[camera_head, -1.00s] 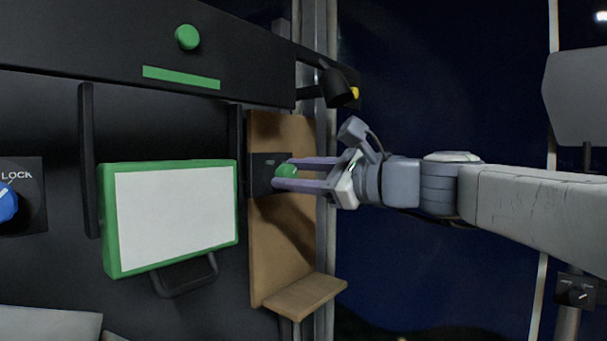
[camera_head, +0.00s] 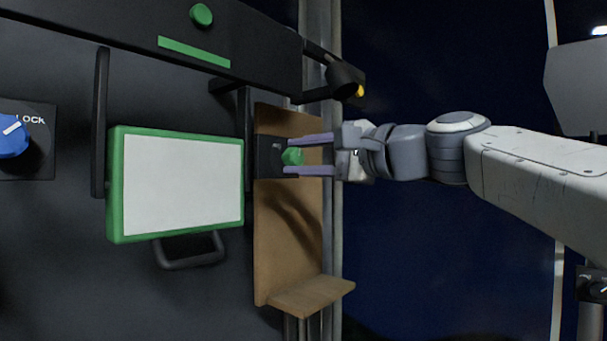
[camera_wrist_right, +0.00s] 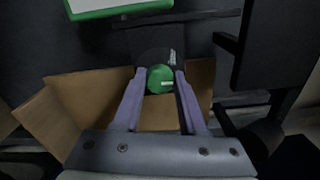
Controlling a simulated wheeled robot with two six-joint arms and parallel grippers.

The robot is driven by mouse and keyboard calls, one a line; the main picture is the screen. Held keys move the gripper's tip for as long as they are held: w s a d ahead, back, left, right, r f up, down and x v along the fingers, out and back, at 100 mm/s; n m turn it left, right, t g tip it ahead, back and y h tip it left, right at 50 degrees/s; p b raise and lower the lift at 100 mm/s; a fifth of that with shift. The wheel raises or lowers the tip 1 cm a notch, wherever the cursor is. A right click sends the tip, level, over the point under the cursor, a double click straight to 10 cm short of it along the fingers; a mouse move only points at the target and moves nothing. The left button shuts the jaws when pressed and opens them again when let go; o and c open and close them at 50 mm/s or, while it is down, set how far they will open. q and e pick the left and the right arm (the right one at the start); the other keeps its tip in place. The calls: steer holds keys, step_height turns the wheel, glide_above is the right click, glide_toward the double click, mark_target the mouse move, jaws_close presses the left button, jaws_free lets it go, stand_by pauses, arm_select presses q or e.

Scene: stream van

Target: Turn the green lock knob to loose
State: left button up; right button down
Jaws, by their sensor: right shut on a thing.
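The green lock knob (camera_head: 292,156) sits on a small black plate (camera_head: 266,158) on a wooden board. In the right wrist view the knob (camera_wrist_right: 160,79) is round, with a short white mark at its lower right. Small white lettering on the plate beside it is too small to read. My right gripper (camera_head: 287,156) comes in from the right and is shut on the knob, one purple finger on each side. Both fingers (camera_wrist_right: 160,78) also flank it in the right wrist view. My left gripper is not in view.
A green-framed white panel (camera_head: 183,188) with a black handle is left of the board (camera_head: 290,235). A blue knob (camera_head: 12,140) marked LOCK is at far left. A black beam (camera_head: 120,30) runs above, with a black lamp-like part (camera_head: 342,78) near my gripper.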

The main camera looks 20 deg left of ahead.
steer(key=n+b, duration=0.1)
steer(key=n, duration=0.1)
steer(key=n+b, duration=0.1)
steer(key=n, duration=0.1)
steer(key=shift+f+n+b, duration=0.2)
steer(key=shift+n+b, duration=0.15)
steer(key=shift+n, duration=0.05)
steer(key=shift+n+b, duration=0.95)
steer(key=shift+n, duration=1.65)
steer(key=shift+c, duration=2.2)
jaws_free()
steer(key=shift+r, duration=0.1)
